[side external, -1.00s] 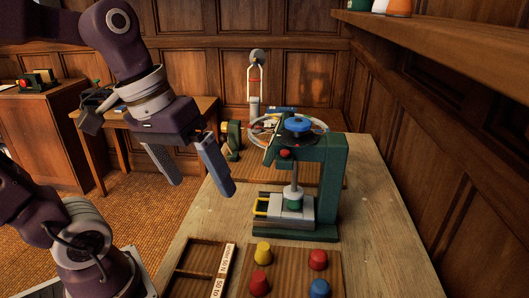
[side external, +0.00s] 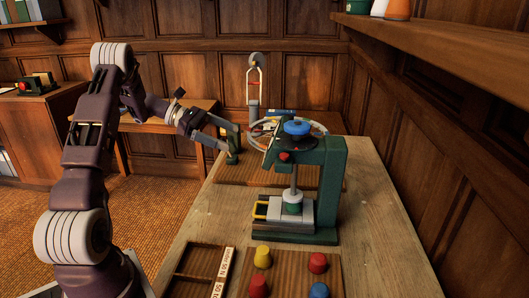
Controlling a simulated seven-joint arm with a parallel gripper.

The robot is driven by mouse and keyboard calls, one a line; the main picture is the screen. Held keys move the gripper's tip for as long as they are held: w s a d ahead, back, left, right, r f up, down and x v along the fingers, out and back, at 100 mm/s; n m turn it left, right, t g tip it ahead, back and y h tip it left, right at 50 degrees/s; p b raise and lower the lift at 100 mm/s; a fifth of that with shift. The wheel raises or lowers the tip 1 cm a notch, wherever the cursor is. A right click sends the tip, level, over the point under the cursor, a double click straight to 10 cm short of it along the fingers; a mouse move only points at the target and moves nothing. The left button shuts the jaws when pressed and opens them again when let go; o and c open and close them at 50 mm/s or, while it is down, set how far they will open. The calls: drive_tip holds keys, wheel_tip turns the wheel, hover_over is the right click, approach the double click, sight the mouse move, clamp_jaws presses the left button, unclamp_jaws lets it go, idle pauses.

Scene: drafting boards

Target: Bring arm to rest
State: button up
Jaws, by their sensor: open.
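My arm stands at the left of the side external view, its upper part raised and bent over toward the right. My gripper (side external: 230,138) is open, with its two fingers apart and pointing right. No object shows between the fingers.
A green press (side external: 330,185) with a blue knob stands on the wooden workbench (side external: 385,225). Red, yellow and blue pegs sit on a board (side external: 290,275) at the front, beside a divided tray (side external: 183,288). A side table (side external: 165,123) and a shelf (side external: 440,27) are nearby.

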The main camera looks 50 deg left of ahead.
drive_tip(key=x, duration=0.2)
drive_tip(key=shift+w+d, duration=0.2)
idle(0.5)
